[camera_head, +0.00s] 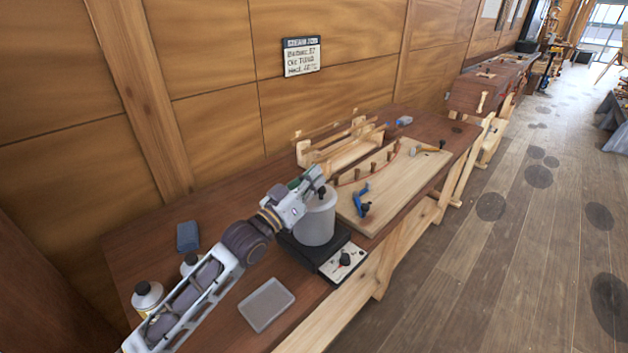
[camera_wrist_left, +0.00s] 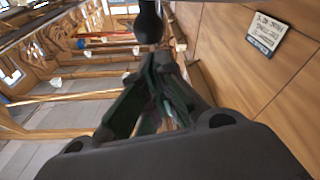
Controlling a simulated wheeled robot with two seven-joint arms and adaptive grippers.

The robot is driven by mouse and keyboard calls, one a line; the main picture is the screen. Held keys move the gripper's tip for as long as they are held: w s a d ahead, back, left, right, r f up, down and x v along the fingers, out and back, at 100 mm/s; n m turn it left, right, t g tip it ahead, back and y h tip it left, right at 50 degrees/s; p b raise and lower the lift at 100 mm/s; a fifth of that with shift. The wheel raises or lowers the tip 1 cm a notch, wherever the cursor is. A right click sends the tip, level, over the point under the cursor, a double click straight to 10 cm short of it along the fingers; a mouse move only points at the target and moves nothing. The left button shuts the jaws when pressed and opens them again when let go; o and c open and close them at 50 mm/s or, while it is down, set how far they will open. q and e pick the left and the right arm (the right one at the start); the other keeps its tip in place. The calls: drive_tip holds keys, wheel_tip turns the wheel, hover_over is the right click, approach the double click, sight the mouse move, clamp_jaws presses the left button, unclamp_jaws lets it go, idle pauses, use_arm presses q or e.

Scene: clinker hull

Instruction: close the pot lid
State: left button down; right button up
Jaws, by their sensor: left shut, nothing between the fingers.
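A grey pot (camera_head: 316,222) stands on a black hot plate (camera_head: 304,252) near the bench's front edge. My left gripper (camera_head: 318,182) is at the top of the pot, on its back-left side, and is shut with nothing in it. A small dark knob (camera_head: 322,191) shows at the pot's top, close by the fingertips. In the left wrist view a dark rounded thing (camera_wrist_left: 149,22) shows just past the fingertips (camera_wrist_left: 157,55). The gripper covers part of the pot's top, and I cannot tell how the lid sits. My right gripper is not in view.
A pale tray (camera_head: 266,304) lies left of the hot plate's dial panel (camera_head: 342,263). A white bottle (camera_head: 147,296) and a blue-grey block (camera_head: 187,236) are at the left. A wooden board (camera_head: 405,175) with tools lies right of the pot. The wall runs behind the bench.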

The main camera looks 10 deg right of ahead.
use_arm(q)
drive_tip(key=shift+a+r+v, duration=0.4)
drive_tip(key=shift+r+v, duration=0.65)
drive_tip(key=shift+v, duration=3.55)
wheel_tip(320, 180, up, 11)
drive_tip(key=p, duration=1)
drive_tip(key=shift+f, duration=0.2)
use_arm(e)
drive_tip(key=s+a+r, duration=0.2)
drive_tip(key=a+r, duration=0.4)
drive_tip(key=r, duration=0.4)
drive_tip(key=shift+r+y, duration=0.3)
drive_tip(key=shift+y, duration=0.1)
use_arm(q)
drive_tip(key=shift+w+f, duration=0.1)
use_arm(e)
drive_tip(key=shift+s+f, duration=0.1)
